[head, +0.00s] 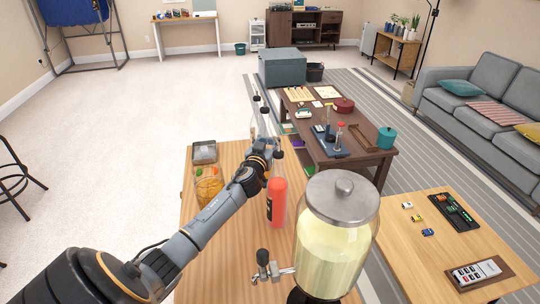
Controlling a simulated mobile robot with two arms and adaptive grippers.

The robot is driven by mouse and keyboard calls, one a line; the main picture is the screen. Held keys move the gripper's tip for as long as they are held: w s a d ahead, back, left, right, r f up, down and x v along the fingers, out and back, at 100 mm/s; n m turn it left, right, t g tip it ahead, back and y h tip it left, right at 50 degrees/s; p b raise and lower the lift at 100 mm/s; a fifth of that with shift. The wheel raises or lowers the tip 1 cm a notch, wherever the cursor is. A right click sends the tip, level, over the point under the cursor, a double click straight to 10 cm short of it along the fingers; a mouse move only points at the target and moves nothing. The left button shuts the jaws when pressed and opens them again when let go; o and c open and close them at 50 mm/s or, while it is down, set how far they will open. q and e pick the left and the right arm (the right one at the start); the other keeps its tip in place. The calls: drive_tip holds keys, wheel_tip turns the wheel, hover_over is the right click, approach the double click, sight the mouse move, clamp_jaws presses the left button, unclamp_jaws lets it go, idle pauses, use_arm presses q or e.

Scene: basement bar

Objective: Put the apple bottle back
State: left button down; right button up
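My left gripper (268,128) is over the far edge of the wooden counter (225,240). Small dark finger parts show at its far end. A pale, see-through shape (254,126) stands up beside the fingers; it looks like a bottle, but I cannot tell whether the gripper holds it or whether it is the apple bottle. No apple marking can be read. My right gripper is not in view.
A large glass drink dispenser (338,235) with a tap stands right of the red bottle. A jar of orange pieces (208,185) and a grey-lidded container (204,152) stand at left. A dark coffee table (370,163) and a side table (425,245) lie beyond and right.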

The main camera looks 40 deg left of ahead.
use_arm(q)
drive_tip(key=shift+w+f+b, duration=0.1)
drive_tip(key=shift+f+b, duration=0.55)
drive_tip(key=shift+f, duration=1.4)
drive_tip(key=c, duration=1.3)
unclamp_jaws()
drive_tip(key=shift+f, duration=0.1)
drive_tip(key=o, duration=0.7)
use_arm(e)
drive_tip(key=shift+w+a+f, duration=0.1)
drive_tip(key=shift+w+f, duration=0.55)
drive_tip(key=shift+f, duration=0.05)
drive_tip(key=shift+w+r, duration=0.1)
